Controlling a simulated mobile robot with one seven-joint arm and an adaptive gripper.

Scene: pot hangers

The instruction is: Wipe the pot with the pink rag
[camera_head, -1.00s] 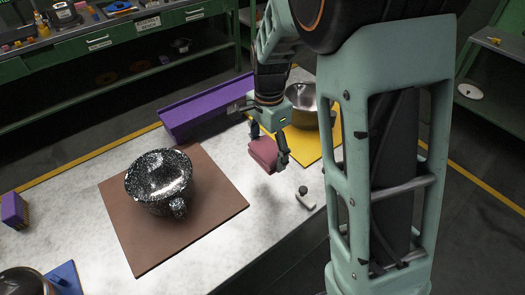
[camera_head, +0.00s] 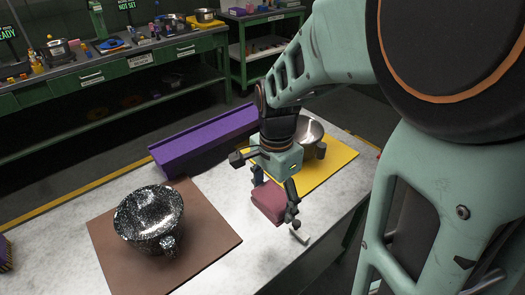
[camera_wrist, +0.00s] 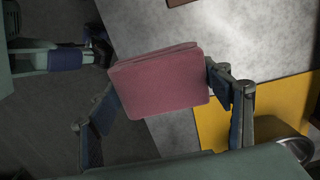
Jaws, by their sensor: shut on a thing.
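A folded pink rag (camera_head: 269,201) is between the fingers of my gripper (camera_head: 276,196), which is shut on it. The rag also shows in the wrist view (camera_wrist: 160,82), with a finger on either side. It is over the right part of the counter; I cannot tell whether it clears the surface. A pot (camera_head: 148,217) with a black-and-white speckled surface stands on a brown board (camera_head: 212,238), left of my gripper and apart from it. A plain steel pot (camera_head: 311,137) stands on a yellow mat (camera_head: 338,160) just behind my gripper, partly hidden by my arm.
A long purple tray or rail (camera_head: 205,140) lies along the counter's back edge, behind the board. A small grey-white object (camera_head: 300,234) lies near the front edge, close to the rag. Bare counter (camera_head: 240,205) separates the board from the rag. Green workbenches (camera_head: 120,62) stand beyond.

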